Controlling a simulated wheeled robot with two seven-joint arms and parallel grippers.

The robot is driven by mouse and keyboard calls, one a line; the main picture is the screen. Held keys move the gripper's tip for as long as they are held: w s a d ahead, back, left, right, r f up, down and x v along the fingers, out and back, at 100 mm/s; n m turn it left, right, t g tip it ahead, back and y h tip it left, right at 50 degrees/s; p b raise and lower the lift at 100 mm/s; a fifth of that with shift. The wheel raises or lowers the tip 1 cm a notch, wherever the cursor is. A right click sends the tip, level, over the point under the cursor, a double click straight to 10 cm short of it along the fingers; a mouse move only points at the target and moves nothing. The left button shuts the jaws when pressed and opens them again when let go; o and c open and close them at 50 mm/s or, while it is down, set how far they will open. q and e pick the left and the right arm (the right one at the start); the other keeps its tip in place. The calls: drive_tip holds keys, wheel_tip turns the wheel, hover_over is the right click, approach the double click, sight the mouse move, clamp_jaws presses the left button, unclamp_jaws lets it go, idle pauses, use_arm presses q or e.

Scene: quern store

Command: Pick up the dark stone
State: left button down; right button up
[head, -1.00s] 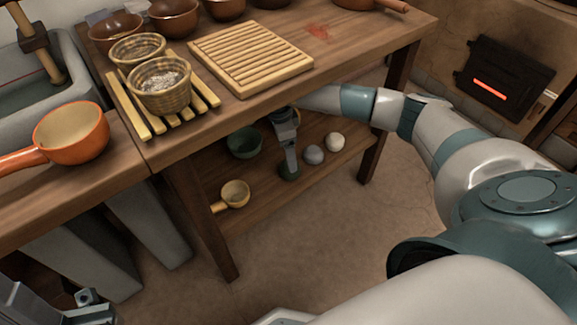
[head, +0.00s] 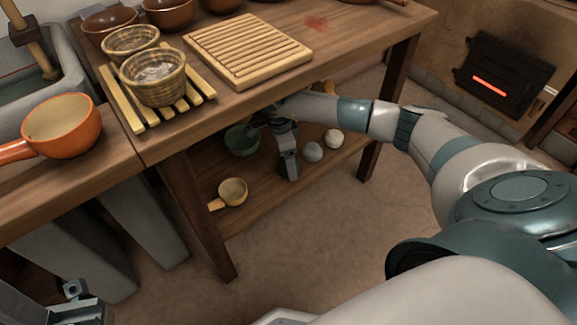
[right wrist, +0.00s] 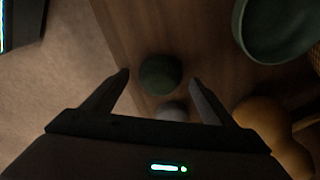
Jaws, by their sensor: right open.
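The dark stone (right wrist: 160,74) is round and dark green, and it shows in the right wrist view on the wooden lower shelf. My right gripper (right wrist: 159,80) is open, with one finger on each side of the stone in that view. Contact cannot be made out. In the head view my right gripper (head: 289,170) reaches under the table and hides the dark stone. A grey stone (head: 312,152) and a white stone (head: 333,139) lie just right of it. My left gripper (head: 82,300) is partly in view at the bottom left, away from the shelf.
A green bowl (head: 241,140) and a yellow ladle (head: 232,191) are on the lower shelf (head: 262,197), left of my right gripper. The tabletop (head: 235,100) above carries a slatted board (head: 247,50) and baskets (head: 155,78). A table leg (head: 388,110) stands to the right.

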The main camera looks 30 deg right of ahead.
wheel_tip(320, 180, down, 2)
drive_tip(key=shift+d, duration=0.1)
idle(0.4)
drive_tip(key=c, duration=1.4)
